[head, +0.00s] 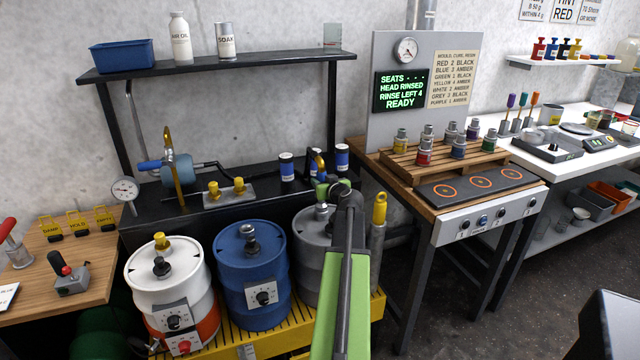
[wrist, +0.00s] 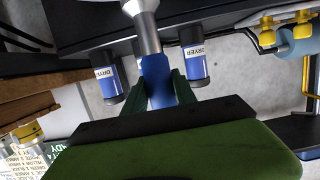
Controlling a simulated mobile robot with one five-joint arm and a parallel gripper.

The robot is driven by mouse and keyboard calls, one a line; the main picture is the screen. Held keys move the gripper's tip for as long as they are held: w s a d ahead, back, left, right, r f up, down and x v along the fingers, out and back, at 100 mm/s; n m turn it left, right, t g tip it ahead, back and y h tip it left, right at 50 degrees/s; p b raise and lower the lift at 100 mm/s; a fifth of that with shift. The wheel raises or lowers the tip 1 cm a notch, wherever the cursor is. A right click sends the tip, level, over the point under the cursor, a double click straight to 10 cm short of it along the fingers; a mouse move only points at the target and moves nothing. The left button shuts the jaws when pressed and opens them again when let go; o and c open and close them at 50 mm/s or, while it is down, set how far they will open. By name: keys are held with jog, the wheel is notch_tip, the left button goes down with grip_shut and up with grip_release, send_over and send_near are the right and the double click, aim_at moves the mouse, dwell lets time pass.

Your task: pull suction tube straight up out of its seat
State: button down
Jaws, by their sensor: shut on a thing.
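In the wrist view my gripper (wrist: 160,95) has its two dark green fingers closed on the blue grip of the suction tube (wrist: 156,72). A grey metal shaft runs on from the blue grip to the picture's top edge, where its far end is cut off. In the head view my gripper (head: 328,188) is above the grey drum (head: 310,250), near the drum's grey top fitting (head: 321,211). My arm hides part of that drum and most of the held tube. I cannot tell whether the tube's lower end is still in its seat.
A white drum (head: 165,270) and a blue drum (head: 252,275) stand to the left. A yellow-topped grey post (head: 378,225) and the hotplate bench (head: 480,205) are to the right.

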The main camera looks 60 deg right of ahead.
notch_tip(320, 180, up, 38)
jog(key=p, duration=3.7)
jog(key=shift+f, duration=0.2)
jog(key=shift+d, duration=0.1)
